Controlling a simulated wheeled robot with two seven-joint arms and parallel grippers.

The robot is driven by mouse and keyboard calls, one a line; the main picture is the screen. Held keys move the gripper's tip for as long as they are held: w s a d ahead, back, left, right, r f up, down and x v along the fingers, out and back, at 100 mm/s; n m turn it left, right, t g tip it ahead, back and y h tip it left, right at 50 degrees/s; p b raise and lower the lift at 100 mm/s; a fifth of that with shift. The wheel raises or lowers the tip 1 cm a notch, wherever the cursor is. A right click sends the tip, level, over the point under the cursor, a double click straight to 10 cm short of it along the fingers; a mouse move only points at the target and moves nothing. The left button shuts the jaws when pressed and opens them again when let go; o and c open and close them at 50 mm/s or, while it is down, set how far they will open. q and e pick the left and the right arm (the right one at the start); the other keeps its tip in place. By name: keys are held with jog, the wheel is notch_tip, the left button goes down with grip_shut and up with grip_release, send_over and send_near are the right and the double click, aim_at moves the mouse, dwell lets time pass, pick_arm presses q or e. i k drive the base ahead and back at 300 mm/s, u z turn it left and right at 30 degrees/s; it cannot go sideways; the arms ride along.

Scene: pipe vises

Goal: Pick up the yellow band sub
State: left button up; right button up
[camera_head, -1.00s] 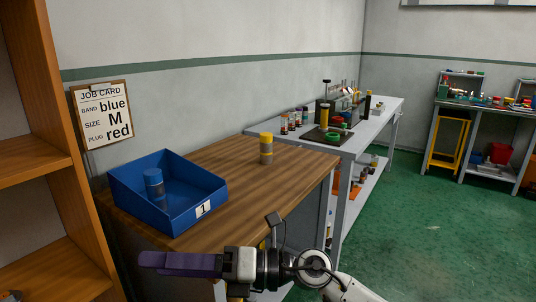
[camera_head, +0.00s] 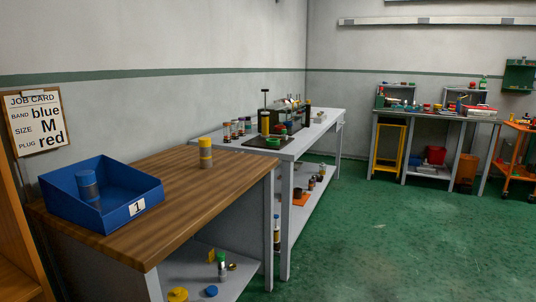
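The yellow band sub (camera_head: 206,153) is a short upright cylinder with a yellow top and a grey lower part. A blue-topped grey cylinder (camera_head: 87,185) stands inside the bin. Neither of my grippers shows in the head view now.
A job card (camera_head: 37,120) on the left wall reads band blue, size M, plug red. A grey bench (camera_head: 310,138) with a vise and several cylinders stands behind. The lower shelf (camera_head: 195,272) holds small parts. Green floor (camera_head: 400,230) is open at right.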

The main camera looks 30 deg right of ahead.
aim_at(205, 153)
jog(key=u, duration=0.55)
jog(key=i, duration=0.75)
jog(key=z, duration=0.75)
jog(key=i, duration=0.5)
jog(key=z, duration=0.55)
jog(key=k, duration=0.5)
jog(key=z, duration=2)
jog(key=i, duration=1.75)
jog(key=u, duration=2.15)
